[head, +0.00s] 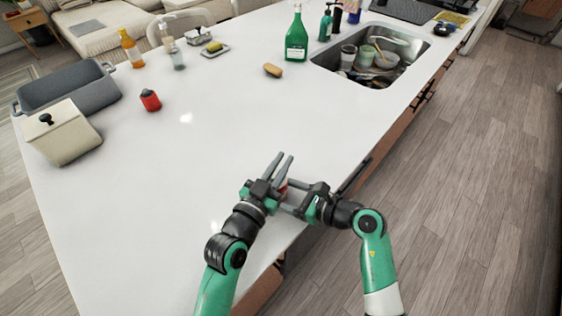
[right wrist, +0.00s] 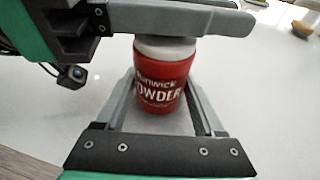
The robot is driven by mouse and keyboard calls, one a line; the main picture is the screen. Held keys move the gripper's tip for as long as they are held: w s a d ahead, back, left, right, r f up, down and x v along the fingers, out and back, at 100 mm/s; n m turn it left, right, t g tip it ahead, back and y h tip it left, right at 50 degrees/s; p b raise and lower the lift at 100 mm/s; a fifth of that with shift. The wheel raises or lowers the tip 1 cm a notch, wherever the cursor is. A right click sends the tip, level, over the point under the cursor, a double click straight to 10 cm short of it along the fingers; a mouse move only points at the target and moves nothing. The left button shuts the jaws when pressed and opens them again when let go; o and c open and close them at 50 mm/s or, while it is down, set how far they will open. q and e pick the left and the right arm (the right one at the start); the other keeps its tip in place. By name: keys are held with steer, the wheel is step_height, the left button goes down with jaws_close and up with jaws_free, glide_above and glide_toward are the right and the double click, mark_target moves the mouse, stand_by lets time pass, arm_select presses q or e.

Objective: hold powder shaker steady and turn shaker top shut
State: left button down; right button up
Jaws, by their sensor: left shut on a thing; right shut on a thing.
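The powder shaker (right wrist: 163,82) is a red can with white lettering and a white top (right wrist: 165,48), upright in the right wrist view. In the head view only a small red part of the shaker (head: 283,187) shows between my grippers near the counter's front edge. My right gripper (right wrist: 165,105) is shut around the red body, one finger on each side. My left gripper (head: 281,163) is shut at the shaker's upper end. One of its fingers crosses over the white top in the right wrist view and hides its upper part.
A small red container (head: 150,101), a cream lidded box (head: 62,134) and a grey tub (head: 68,90) stand at the left. A green bottle (head: 296,38), a sponge (head: 272,70) and a sink (head: 368,58) with dishes lie farther back. The counter's middle is clear.

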arm_select(q)
steer(key=shift+s+m+g+h, duration=0.1)
steer(key=shift+m+g+h, duration=0.3)
steer(key=shift+h, duration=0.1)
steer(key=c, duration=0.8)
jaws_free()
steer(key=shift+c, duration=0.2)
steer(key=v, duration=1.2)
